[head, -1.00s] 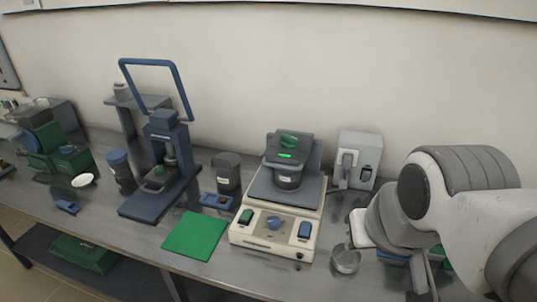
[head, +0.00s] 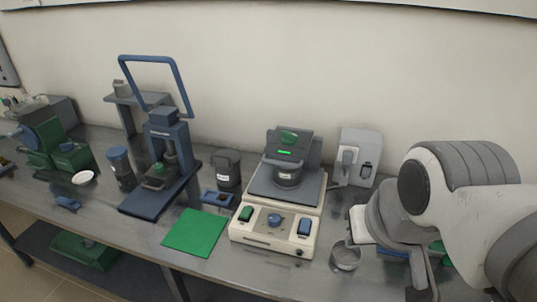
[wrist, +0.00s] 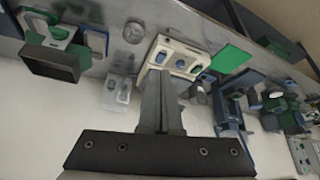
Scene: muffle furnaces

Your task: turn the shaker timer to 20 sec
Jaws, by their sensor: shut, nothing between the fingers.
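The shaker is a cream machine (head: 240,237) with a grey sieve platform on top, standing at the middle of the bench. Its front panel has a round blue knob (head: 274,221) between a green switch (head: 246,214) and a blue switch (head: 304,227). Any timer markings are too small to read. The shaker also shows, turned around, in the wrist view (wrist: 176,47), beyond my fingers. My gripper (wrist: 160,75) is shut and empty, apart from the knob. In the head view my arm is to the right of the shaker, and I cannot make out the fingertips clearly.
A green mat (head: 195,233) and a blue press (head: 165,160) are to the left. The bench front before the shaker is clear.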

